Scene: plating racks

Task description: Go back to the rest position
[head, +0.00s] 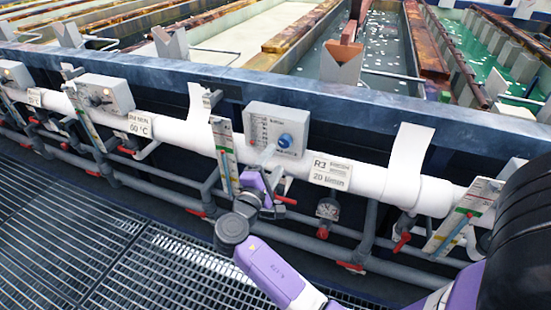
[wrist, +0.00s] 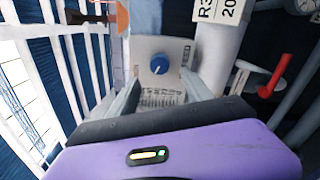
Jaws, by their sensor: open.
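My arm reaches in from the lower right in the head view. My gripper (head: 266,157) is just below and in front of a grey control box (head: 262,117) with a blue knob (head: 285,141). In the wrist view my gripper (wrist: 161,78) is open, its two grey fingers apart with nothing held between them. The blue knob (wrist: 160,64) shows between and beyond the fingertips on the face of the box (wrist: 150,48). Whether a fingertip touches the box cannot be told.
A thick white pipe (head: 382,183) runs along the tank wall, with an R3 label (head: 330,174) right of the box. Red-handled valves (head: 402,242) and a gauge strip (head: 225,160) are close by. Tanks lie behind the blue rim (head: 220,75). Floor grating (head: 110,245) lies lower left.

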